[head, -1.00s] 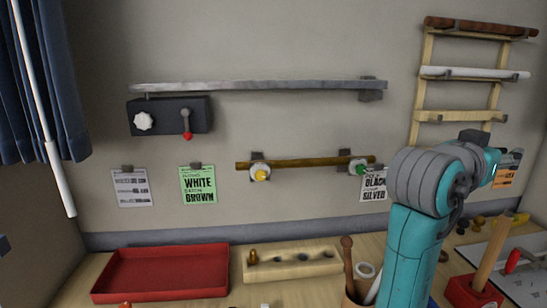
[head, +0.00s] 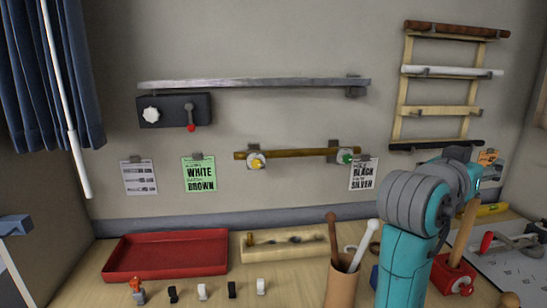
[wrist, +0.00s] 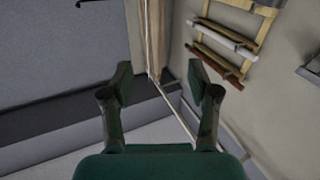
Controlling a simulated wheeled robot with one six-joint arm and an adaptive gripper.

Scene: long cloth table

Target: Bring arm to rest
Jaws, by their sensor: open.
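My gripper (wrist: 158,88) shows in the wrist view with its two fingers spread wide apart and nothing between them. It points at a room corner, with the wall and the rod rack beyond it. In the head view my teal and grey arm stands folded at the right, in front of the table. My gripper cannot be made out in the head view.
A red tray (head: 112,270) and a wooden block with holes (head: 250,255) lie on the table. A cup (head: 341,287) with sticks stands just left of my arm. Several small clips line the front. A rod rack (head: 400,95) hangs on the wall at the right.

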